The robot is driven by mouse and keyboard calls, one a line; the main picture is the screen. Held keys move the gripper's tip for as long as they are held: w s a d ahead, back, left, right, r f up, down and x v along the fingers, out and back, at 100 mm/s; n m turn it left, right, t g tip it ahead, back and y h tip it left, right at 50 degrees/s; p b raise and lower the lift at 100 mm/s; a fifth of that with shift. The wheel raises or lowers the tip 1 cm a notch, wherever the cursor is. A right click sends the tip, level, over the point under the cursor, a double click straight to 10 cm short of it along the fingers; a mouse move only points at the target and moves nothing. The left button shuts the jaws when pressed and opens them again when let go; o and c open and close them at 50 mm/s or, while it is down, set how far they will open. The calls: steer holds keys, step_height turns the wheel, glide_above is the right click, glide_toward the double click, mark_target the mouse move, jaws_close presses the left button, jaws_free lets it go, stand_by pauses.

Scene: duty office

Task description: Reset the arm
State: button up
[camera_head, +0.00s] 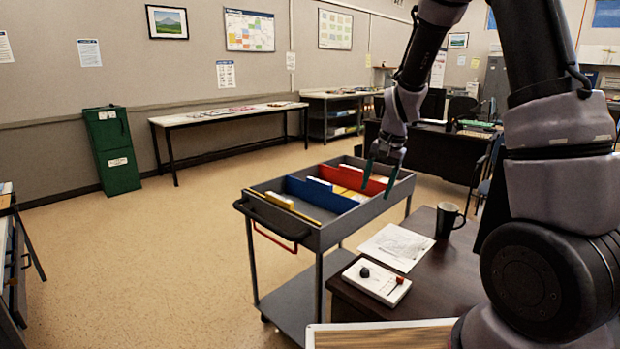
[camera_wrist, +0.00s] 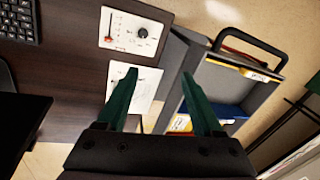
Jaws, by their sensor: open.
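My gripper (camera_head: 378,176) hangs from my arm on the right of the head view, its green fingers pointing down in front of the file cart's (camera_head: 322,240) right side. In the wrist view my gripper (camera_wrist: 162,92) shows two green fingers spread apart with nothing between them. Beyond them lie the edge of the dark desk (camera_wrist: 75,75) and the cart (camera_wrist: 180,62). Whether the fingers touch the cart cannot be told, but they look clear of it.
The wrist view also shows a keyboard (camera_wrist: 18,20). A green bin (camera_head: 112,150) and a long table (camera_head: 230,113) stand by the wall.

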steer(key=s+d+r+n+t, duration=0.1)
steer(key=s+d+r, duration=0.1)
steer(key=s+r, duration=0.5)
steer(key=s+d+r+t, duration=0.1)
steer(key=s+r+t, duration=0.15)
steer(key=r, duration=0.75)
steer(key=s+d+r+t, duration=0.1)
steer(key=s+r, duration=0.2)
steer(key=s, duration=0.3)
steer(key=s+d+r+n+t, duration=0.1)
steer(key=s+r, duration=0.2)
steer(key=s, duration=0.4)
steer(key=shift+s+d+r, duration=0.15)
steer(key=shift+r, duration=0.2)
